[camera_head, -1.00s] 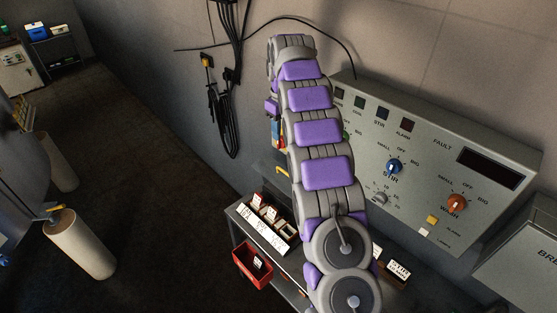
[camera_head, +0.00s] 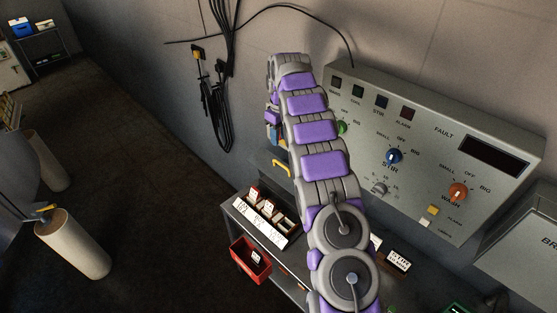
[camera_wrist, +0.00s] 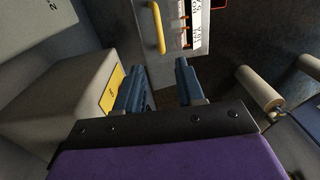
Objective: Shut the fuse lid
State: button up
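A grey plate with a yellow bar handle (camera_wrist: 156,28) shows at the top middle of the wrist view; it looks like the fuse lid. In the head view the same yellow handle (camera_head: 282,168) shows just left of my arm, above the shelf. Most of the plate is hidden behind my arm there, and its hinge cannot be made out. My gripper (camera_wrist: 160,83) has its two blue fingers apart with nothing between them. The handle lies beyond the fingertips, apart from them. In the head view the fingers are mostly hidden by my arm.
A grey box with a yellow label (camera_wrist: 112,88) stands close left of the fingers. The control panel (camera_head: 437,160) is on the wall right of my arm. Below are a card tray (camera_head: 262,221) and a red bin (camera_head: 249,262). Black cables (camera_head: 222,110) hang on the wall.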

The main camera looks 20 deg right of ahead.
aim_at(278, 162)
jog(key=f, duration=0.5)
jog(key=f+b, duration=0.1)
jog(key=f, duration=0.4)
jog(key=shift+a+f, duration=0.2)
jog(key=shift+f, duration=0.05)
grip_shut()
